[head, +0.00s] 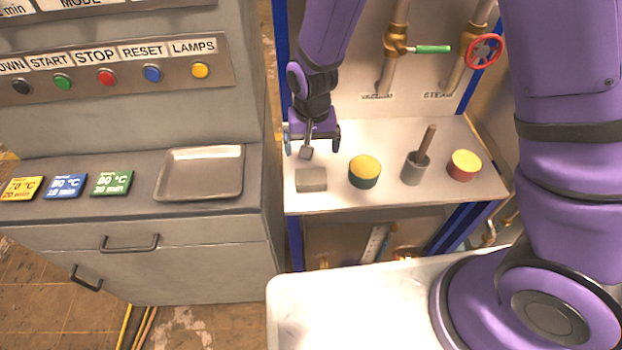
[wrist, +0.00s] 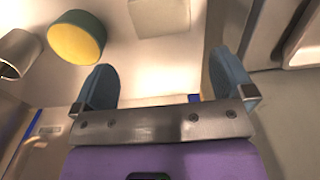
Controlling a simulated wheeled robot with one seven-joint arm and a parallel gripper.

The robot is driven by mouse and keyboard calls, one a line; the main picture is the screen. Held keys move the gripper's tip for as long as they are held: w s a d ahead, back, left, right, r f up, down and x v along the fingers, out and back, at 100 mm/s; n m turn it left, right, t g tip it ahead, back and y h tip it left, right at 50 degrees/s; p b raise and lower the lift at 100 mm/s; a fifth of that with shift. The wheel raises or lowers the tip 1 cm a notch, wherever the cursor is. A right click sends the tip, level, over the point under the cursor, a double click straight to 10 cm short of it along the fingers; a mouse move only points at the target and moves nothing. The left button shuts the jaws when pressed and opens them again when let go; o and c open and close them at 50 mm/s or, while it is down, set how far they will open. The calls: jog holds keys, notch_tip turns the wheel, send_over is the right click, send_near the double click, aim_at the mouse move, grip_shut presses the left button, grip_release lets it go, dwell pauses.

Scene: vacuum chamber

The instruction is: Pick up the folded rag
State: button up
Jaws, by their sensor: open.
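The folded rag (head: 311,180) looks like a pale grey, block-like bundle. It lies near the front left of the white shelf. In the wrist view the folded rag (wrist: 160,16) shows at the top edge, partly cut off, beyond the fingertips and between their lines. My gripper (head: 312,142) is above the shelf, behind and slightly above the rag in the head view. Its two blue-grey fingers are wide apart with nothing between them; the gripper also shows in the wrist view (wrist: 165,82). The fingers do not touch the rag.
Right of the rag stand a green-sided yellow-topped tin (head: 365,172), a grey pot with a brown handle (head: 415,168) and a red-sided yellow-topped tin (head: 464,166). The grey cabinet with a metal tray (head: 201,194) is at left. Pipes and a red valve wheel (head: 485,51) are behind.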

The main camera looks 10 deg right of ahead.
aim_at(311, 176)
jog(key=shift+s+a+f, duration=0.1)
jog(key=shift+s+f, duration=0.05)
jog(key=shift+f, duration=2.65)
jog(key=shift+s+f, duration=0.15)
jog(key=shift+f, duration=2.65)
jog(key=c, duration=0.6)
